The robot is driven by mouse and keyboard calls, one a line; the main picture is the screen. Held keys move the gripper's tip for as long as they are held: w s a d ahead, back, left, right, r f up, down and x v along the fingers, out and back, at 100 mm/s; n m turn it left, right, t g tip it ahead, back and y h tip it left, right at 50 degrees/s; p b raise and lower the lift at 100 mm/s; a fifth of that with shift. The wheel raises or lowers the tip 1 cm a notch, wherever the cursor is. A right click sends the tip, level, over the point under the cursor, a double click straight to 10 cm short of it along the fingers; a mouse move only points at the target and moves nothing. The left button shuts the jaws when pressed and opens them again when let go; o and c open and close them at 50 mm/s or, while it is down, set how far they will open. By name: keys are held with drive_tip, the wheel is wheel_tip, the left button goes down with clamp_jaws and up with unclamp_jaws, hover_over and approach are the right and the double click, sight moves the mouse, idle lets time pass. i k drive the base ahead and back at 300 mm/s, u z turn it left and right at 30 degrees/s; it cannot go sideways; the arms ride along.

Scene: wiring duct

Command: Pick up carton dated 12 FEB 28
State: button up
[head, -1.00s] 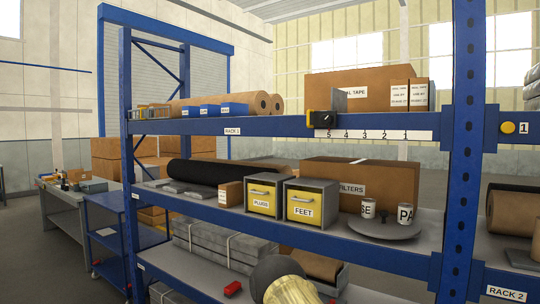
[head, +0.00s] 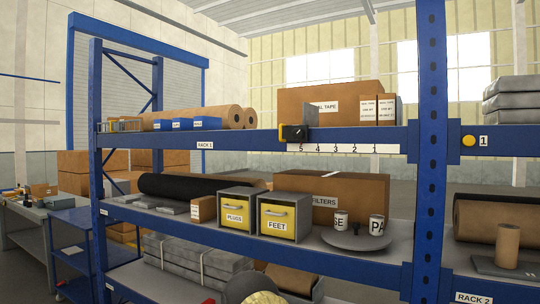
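Two small brown cartons stand side by side at the right end of the top shelf, the left one (head: 367,109) and the right one (head: 386,109). Each has a white label with several lines of print; the lines are too small to read, so I cannot tell which is dated 12 FEB 28. They stand against a larger brown carton (head: 300,104) whose label reads "...AL TAPE". My gripper is not in view; only a grey and cream part of my arm shows at the bottom edge, well below the cartons.
A black device with a yellow edge (head: 294,133) sits at the shelf front above a 5-to-1 number strip (head: 340,149). A blue upright (head: 432,120) stands right of the cartons. The lower shelf holds yellow-fronted drawers (head: 278,218) and a round tray (head: 357,240) with two cans.

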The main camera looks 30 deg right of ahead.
sight(204, 209)
drive_tip(key=z, duration=0.15)
drive_tip(key=i, duration=1.15)
drive_tip(key=u, duration=0.05)
